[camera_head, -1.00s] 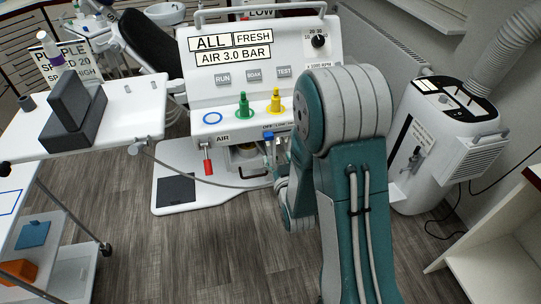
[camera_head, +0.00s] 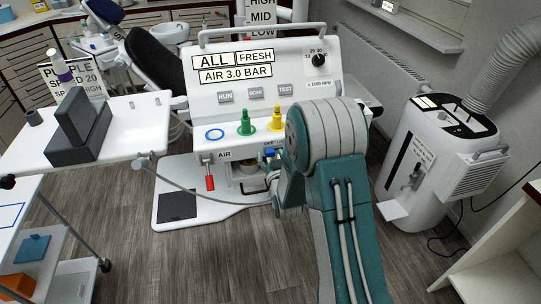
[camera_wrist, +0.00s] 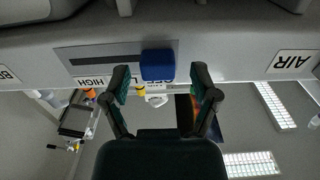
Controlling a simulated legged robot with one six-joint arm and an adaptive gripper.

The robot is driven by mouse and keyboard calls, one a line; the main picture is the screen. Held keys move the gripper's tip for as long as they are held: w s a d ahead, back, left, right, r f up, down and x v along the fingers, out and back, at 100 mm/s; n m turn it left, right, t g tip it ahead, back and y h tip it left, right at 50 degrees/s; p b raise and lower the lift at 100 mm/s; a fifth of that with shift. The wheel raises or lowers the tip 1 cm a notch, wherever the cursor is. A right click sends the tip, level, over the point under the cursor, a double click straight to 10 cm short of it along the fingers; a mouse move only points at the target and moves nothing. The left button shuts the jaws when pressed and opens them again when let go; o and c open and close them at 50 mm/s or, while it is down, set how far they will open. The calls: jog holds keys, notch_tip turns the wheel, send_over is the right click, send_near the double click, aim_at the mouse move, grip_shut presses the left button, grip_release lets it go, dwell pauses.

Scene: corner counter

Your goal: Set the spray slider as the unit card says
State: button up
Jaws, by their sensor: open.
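The blue slider knob (camera_wrist: 157,65) sits at the OFF/LOW end of its dark slot in the wrist view, with HIGH at the slot's left end. The letters beside it are partly covered. In the head view the knob (camera_head: 269,153) is small, on the console's front edge. My gripper (camera_wrist: 160,88) is open, its fingertips on either side of the knob's line and just short of it; contact is not clear. A card (camera_head: 88,82) behind the tray reads PURPLE, SPEED 20 and a partly hidden line ending in HIGH. The console card (camera_head: 236,74) reads ALL, FRESH, AIR 3.0 BAR.
Green (camera_head: 245,124) and yellow (camera_head: 277,120) knobs stand on the console ledge near my arm. A red-tipped handpiece (camera_head: 209,182) hangs at the ledge's left. A grey block (camera_head: 85,130) sits on the white tray (camera_head: 130,125). A white machine (camera_head: 425,165) stands right; the floor between is open.

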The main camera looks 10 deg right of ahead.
jog(key=shift+d, duration=0.1)
grip_shut()
jog(key=d, duration=0.8)
jog(key=shift+d, duration=0.2)
grip_release()
jog(key=shift+w, duration=0.1)
jog(key=shift+d, duration=0.1)
